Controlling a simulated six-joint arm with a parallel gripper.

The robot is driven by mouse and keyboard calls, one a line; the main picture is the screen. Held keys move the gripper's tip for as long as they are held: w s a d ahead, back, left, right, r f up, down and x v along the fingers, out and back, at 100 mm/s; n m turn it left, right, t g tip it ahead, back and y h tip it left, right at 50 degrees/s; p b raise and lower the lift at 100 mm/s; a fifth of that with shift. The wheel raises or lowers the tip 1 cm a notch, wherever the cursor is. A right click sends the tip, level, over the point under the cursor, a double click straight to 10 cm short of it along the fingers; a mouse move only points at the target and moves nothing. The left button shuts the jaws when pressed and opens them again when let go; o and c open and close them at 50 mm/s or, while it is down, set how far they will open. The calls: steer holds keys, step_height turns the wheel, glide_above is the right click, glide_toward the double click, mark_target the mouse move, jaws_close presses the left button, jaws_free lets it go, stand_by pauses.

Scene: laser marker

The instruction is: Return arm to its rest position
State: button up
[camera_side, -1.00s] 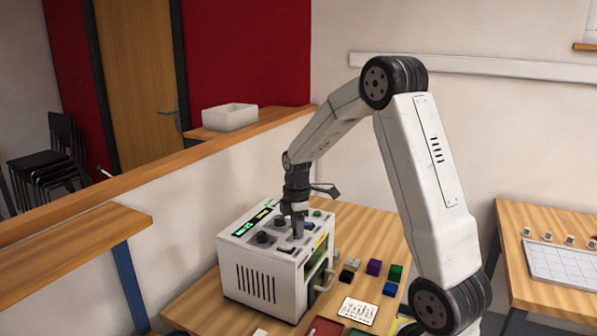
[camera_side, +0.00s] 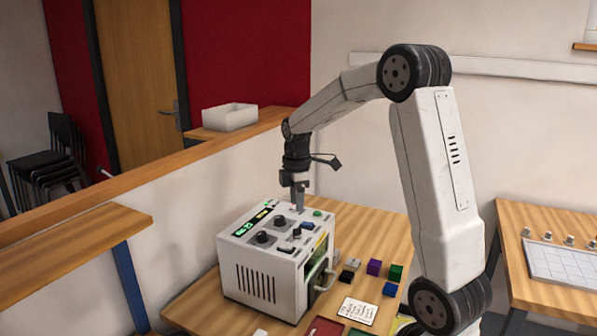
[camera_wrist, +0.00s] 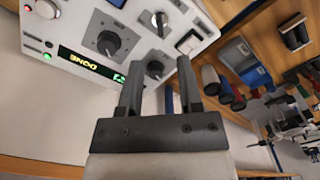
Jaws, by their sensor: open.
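My gripper (camera_side: 299,206) points down just above the back part of the white laser marker's (camera_side: 258,278) top panel. In the wrist view my gripper (camera_wrist: 158,78) shows two dark fingers spread apart with nothing held between them. The laser marker (camera_wrist: 75,25) fills the upper left there, with black knobs and a lit display (camera_wrist: 92,63) reading "DONE". In the side view the display (camera_side: 250,222) glows green on the panel's left edge. Whether the fingertips touch the panel is hard to tell, but they look slightly above it.
Purple (camera_side: 374,267), green (camera_side: 396,272), blue (camera_side: 390,289) and black (camera_side: 346,277) blocks lie right of the machine, beside a white card (camera_side: 357,311). A low wall (camera_side: 190,190) runs behind the table.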

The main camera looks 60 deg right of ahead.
stand_by(0.3)
steer(key=s+a+f+m+t, duration=0.1)
steer(key=s+a+f+m, duration=0.1)
steer(key=a, duration=0.5)
steer(key=s+a+f+m, duration=0.3)
steer(key=a+f+m, duration=0.1)
steer(key=a, duration=0.4)
steer(key=s+a+f+m+t, duration=0.1)
steer(key=s+a+f+m, duration=0.2)
steer(key=a, duration=0.5)
steer(key=shift+f+t, duration=0.3)
steer(key=shift+f, duration=0.3)
